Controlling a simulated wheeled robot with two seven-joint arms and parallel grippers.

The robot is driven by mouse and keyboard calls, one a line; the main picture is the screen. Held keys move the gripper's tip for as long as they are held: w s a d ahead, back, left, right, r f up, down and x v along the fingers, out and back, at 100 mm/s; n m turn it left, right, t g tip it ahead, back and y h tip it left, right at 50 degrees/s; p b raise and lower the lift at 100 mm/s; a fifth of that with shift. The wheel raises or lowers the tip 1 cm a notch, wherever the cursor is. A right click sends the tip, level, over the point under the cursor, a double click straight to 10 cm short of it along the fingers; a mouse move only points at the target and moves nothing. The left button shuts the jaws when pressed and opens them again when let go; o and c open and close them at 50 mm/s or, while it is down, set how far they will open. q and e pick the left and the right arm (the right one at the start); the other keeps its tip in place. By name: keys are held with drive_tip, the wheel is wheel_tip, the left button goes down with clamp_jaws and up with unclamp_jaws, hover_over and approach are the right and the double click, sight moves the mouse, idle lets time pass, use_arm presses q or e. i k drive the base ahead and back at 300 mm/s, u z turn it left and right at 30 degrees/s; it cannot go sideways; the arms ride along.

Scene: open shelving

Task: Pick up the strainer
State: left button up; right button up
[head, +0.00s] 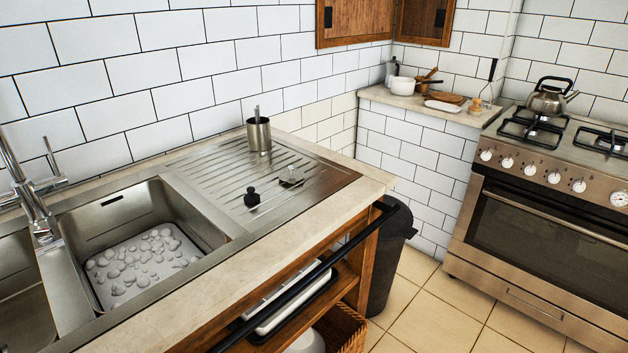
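On the ribbed metal drainboard (215,185) beside the sink lies a small grey metal piece (291,176), with a thin rod beside it reaching down and left. It may be the strainer, but it is too small to tell. A small black knob-like piece (251,197) is close by on its left, near the rod's lower end. I cannot tell whether these pieces are joined. Neither of my grippers is in the head view.
A metal cup (258,135) with a utensil stands at the drainboard's back edge. The sink basin (205,232) holds a pebble-patterned mat. A black rail (315,272) runs along the counter front. A black bin (388,265) stands at the counter's end. The stove (545,220) is at right.

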sight(292, 174)
drive_tip(key=z, duration=1.7)
drive_tip(key=i, duration=0.85)
drive_tip(key=u, duration=2.35)
